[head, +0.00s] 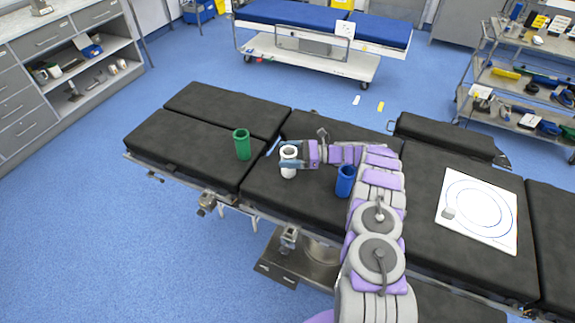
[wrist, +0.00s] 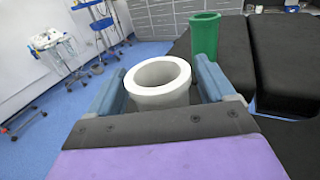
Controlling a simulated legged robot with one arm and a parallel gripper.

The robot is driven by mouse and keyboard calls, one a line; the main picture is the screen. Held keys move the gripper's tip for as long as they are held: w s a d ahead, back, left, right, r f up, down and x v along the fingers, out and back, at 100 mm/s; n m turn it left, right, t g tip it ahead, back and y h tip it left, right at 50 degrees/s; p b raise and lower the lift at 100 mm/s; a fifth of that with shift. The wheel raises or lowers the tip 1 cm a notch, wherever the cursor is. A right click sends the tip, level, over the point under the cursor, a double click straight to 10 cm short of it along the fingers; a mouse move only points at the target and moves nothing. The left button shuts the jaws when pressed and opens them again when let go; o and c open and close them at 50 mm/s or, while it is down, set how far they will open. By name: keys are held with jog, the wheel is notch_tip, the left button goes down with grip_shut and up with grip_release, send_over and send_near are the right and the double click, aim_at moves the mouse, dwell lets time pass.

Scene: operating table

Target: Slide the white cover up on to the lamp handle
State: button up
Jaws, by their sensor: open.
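The white cover (head: 289,171) is a hollow, open-topped cylinder standing upright on the black operating table (head: 300,200). In the wrist view the white cover (wrist: 158,97) sits between the two blue fingers, its open rim facing up. My gripper (head: 287,155) is open around it; the wrist view shows my gripper (wrist: 163,80) with a finger on each side. The right finger looks close to the cover's wall; I cannot tell whether it touches. The lamp handle is not seen in either view.
A green cylinder (head: 242,144) stands left of the cover; it also shows in the wrist view (wrist: 204,36). A blue cylinder (head: 345,181) stands to the right, close to my arm. A white board with a ring (head: 482,195) lies on the table's right part.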

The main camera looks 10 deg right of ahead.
jog(key=shift+d, duration=0.4)
jog(key=shift+c, duration=1.2)
jog(key=shift+a, duration=0.3)
jog(key=c, duration=0.6)
jog(key=shift+d, duration=0.1)
jog(key=c, duration=0.4)
jog(key=shift+d, duration=0.15)
jog(key=shift+c, duration=0.4)
